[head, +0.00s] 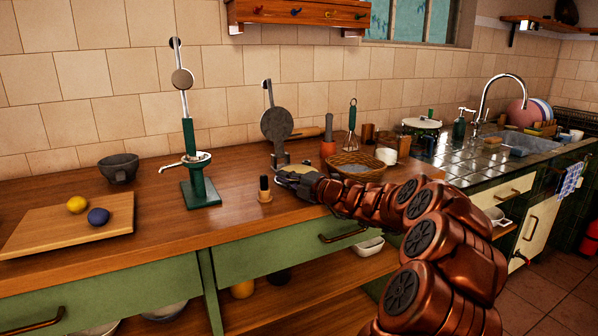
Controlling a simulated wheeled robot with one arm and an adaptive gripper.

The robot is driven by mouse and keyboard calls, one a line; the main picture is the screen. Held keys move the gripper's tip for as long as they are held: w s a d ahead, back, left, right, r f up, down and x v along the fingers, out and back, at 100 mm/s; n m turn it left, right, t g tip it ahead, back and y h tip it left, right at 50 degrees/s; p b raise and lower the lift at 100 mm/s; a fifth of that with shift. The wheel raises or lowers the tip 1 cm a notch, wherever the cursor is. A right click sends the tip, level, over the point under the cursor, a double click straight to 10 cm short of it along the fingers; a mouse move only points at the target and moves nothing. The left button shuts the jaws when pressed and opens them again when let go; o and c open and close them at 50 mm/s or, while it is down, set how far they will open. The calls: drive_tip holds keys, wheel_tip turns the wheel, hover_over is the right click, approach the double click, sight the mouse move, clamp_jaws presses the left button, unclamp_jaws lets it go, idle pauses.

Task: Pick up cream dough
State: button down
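My gripper (284,177) reaches in from the right, low over the counter. It is at the front of an open press (277,126) with a raised dark round plate. A pale cream patch (297,169) shows just behind my gripper, at the press's base. It may be the cream dough, but my gripper and the press partly hide it. I cannot tell whether my gripper touches it or whether the fingers are open or shut. A yellow ball (77,205) and a dark blue ball (98,216) lie on a wooden board (50,230) at the left.
A small dark-topped wooden stamp (264,190) stands just left of my gripper. A green lever juicer (196,175) and a dark mortar (119,168) stand further left. A wicker basket (356,166) is close on the right, with a whisk (351,130) behind it.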

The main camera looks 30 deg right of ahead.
drive_tip(key=shift+r, duration=0.1)
idle(0.4)
drive_tip(key=shift+r+p, duration=0.8)
drive_tip(key=shift+r, duration=0.75)
drive_tip(key=shift+s+r, duration=0.15)
drive_tip(key=shift+r, duration=0.1)
drive_tip(key=s+r+p, duration=0.1)
drive_tip(key=s+p, duration=0.1)
drive_tip(key=s, duration=1.3)
drive_tip(key=shift+s+d, duration=0.3)
drive_tip(key=shift+s, duration=0.05)
